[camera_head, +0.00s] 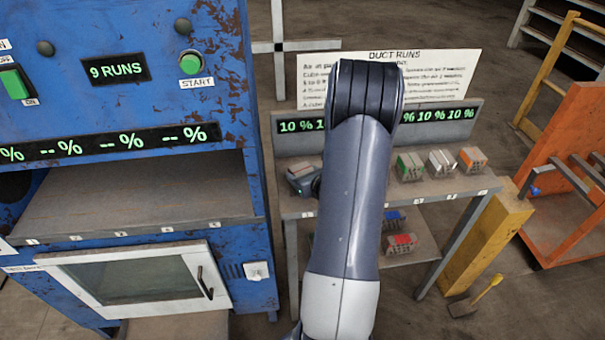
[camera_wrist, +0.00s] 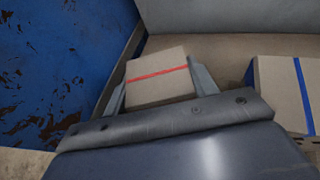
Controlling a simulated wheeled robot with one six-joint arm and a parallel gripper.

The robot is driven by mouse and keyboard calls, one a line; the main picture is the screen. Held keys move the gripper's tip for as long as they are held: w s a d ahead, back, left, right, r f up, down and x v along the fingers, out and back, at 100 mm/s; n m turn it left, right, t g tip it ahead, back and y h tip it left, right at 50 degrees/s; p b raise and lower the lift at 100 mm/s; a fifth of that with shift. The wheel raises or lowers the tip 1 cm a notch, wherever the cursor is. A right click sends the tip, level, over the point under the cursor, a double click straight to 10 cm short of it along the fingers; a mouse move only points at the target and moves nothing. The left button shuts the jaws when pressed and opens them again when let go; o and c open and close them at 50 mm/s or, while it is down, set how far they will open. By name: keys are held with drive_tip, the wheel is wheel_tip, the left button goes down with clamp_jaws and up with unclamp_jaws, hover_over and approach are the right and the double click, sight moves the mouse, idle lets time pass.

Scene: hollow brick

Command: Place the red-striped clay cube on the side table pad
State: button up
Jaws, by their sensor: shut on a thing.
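The red-striped clay cube (camera_wrist: 157,82) is pale tan with one thin red line across its face. It sits between the two fingers of my gripper (camera_wrist: 160,88) in the wrist view, and the gripper is shut on it. In the head view my gripper (camera_head: 303,183) is at the left end of the side table (camera_head: 440,188), partly hidden behind my arm. I cannot tell whether the cube touches the table top or is just above it. The pad under it is hidden.
A blue-striped block (camera_wrist: 285,90) stands close on the right in the wrist view. Several striped blocks, such as an orange one (camera_head: 472,160), stand further right on the table. The blue machine (camera_head: 250,120) is close on the left. A back panel (camera_wrist: 225,15) rises behind.

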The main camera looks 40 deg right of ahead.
drive_tip(key=shift+f, duration=0.2)
drive_tip(key=o, duration=1)
drive_tip(key=shift+r, duration=0.1)
drive_tip(key=shift+r, duration=0.1)
drive_tip(key=shift+r+p, duration=0.15)
drive_tip(key=shift+p, duration=0.15)
drive_tip(key=b+v, duration=0.1)
drive_tip(key=v, duration=1.1)
